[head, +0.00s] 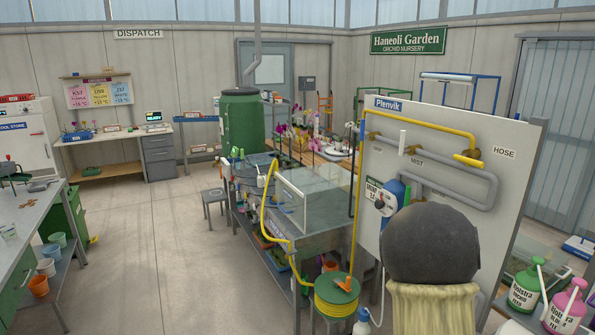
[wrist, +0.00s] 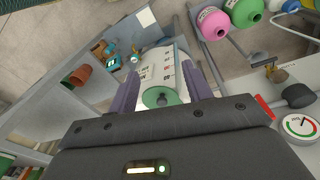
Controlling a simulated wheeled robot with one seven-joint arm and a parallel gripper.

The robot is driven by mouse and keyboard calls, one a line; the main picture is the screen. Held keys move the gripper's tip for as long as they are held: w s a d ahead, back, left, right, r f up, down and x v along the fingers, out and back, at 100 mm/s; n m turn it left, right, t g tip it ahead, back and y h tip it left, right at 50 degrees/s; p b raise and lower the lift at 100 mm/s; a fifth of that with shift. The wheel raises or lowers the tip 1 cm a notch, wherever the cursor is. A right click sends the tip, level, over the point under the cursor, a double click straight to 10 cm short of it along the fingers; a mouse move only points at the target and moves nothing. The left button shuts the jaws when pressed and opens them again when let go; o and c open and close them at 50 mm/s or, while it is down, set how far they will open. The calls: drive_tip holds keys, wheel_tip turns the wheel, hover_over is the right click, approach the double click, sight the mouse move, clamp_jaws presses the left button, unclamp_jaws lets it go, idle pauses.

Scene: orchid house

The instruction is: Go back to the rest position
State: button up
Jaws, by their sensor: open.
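My gripper (wrist: 160,72) shows in the wrist view, its two purple fingers apart. A white labelled cylinder with a green end (wrist: 160,97) appears between the fingers. I cannot tell whether it lies between them or beyond them, or whether either finger touches it. The head view does not show my gripper. A dark rounded part and a ribbed cream part of my arm fill the lower right of that view.
A white panel with yellow pipes (head: 430,165) stands close behind my arm. A glass-topped bench (head: 335,195) and a green hose reel (head: 337,295) are left of it. A grey workbench (head: 30,220) stands at far left. Bare floor (head: 150,240) lies between.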

drive_tip(key=s+a+n+t, duration=0.1)
drive_tip(key=s+a+n, duration=0.2)
drive_tip(key=a+n, duration=0.2)
drive_tip(key=s+a+n+t, duration=0.1)
drive_tip(key=s+a+n, duration=0.2)
drive_tip(key=a+n, duration=0.3)
drive_tip(key=s+a+n+t+y, duration=0.1)
drive_tip(key=s+a+n, duration=0.2)
drive_tip(key=a, duration=0.7)
drive_tip(key=n, duration=0.2)
drive_tip(key=shift+s+a+f+n+b, duration=0.2)
drive_tip(key=shift+s+a+n+b, duration=0.05)
drive_tip(key=shift+n+b, duration=0.05)
drive_tip(key=shift+c, duration=0.2)
drive_tip(key=shift+c, duration=1.3)
drive_tip(key=shift+d, duration=0.1)
